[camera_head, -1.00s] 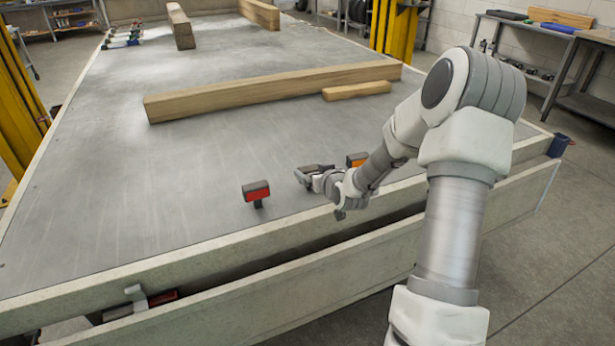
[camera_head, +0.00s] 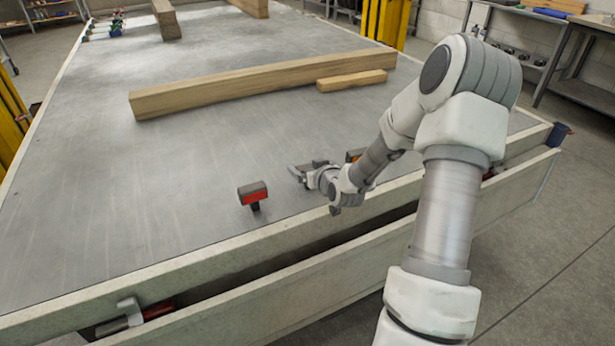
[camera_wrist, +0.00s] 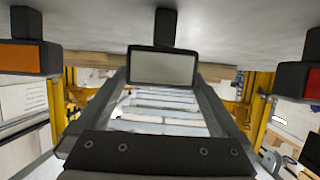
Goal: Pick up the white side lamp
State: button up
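The white side lamp (camera_wrist: 163,67) is a dark housing with a pale rectangular lens, at the centre of the wrist view. It hangs from a dark stem against the grey surface, which appears overhead there. My gripper (camera_wrist: 163,82) is open, with one finger on each side of the lamp near the fingertips. I see no clear contact. In the head view my gripper (camera_head: 308,173) is low over the trailer bed's near edge, between a red lamp (camera_head: 253,193) and an orange lamp (camera_head: 354,155). The white lens does not show there.
The orange lamp (camera_wrist: 20,56) is left and the red lamp (camera_wrist: 313,82) right in the wrist view. A long wooden beam (camera_head: 260,82) and a short block (camera_head: 350,81) lie on the trailer bed (camera_head: 130,190). A side board (camera_head: 290,292) runs along the near edge.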

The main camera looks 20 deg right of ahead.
jog(key=shift+r, duration=0.1)
jog(key=c, duration=1.3)
